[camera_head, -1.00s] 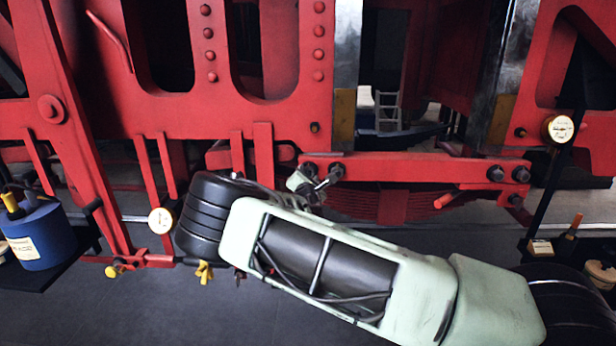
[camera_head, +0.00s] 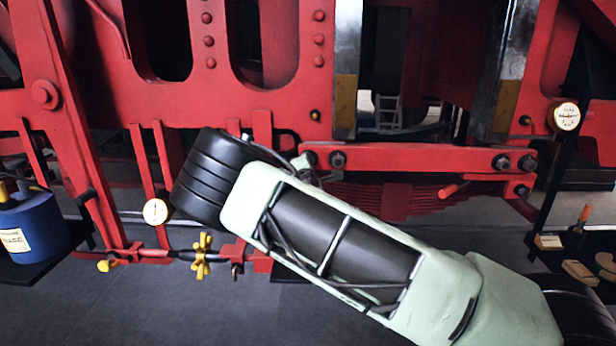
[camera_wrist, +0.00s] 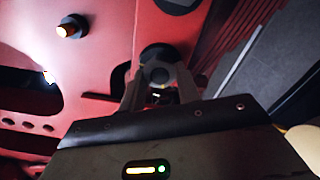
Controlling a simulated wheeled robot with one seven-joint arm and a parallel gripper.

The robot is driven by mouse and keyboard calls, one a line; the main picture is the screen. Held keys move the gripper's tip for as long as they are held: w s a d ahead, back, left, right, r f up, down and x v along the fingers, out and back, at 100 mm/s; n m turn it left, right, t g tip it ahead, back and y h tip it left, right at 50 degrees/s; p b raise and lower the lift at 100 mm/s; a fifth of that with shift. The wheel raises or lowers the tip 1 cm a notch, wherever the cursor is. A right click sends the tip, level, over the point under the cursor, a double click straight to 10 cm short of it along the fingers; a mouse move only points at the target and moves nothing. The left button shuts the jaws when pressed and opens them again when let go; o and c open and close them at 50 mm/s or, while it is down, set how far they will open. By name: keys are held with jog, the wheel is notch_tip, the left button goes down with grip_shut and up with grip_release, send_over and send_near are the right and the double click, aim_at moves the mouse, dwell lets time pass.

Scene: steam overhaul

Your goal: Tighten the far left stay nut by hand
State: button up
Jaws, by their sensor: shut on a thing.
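A red stay bar (camera_head: 430,160) runs across the locomotive frame with a pair of dark nuts at each end. At its left end the far left stay nut (camera_head: 309,158) shows just above my arm, with another dark nut (camera_head: 338,159) to its right. My gripper is almost wholly hidden behind my arm in the head view. In the wrist view my gripper (camera_wrist: 158,92) has its two fingers on either side of a dark round-backed nut (camera_wrist: 158,74) against red metal and is shut on it. The fingertip contact is dim.
A yellow wing nut (camera_head: 202,255) on a rod and a white dial gauge (camera_head: 156,211) are left of my arm. A blue can (camera_head: 32,232) stands on a shelf at far left. Another gauge (camera_head: 565,116) is at right.

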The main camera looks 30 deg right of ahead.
jog(key=shift+f+m+b, duration=0.2)
jog(key=shift+m+b, duration=9.6)
jog(key=shift+m, duration=1.6)
jog(key=o, duration=1)
jog(key=shift+r, duration=0.15)
jog(key=shift+s+a, duration=0.1)
jog(key=shift+s, duration=0.05)
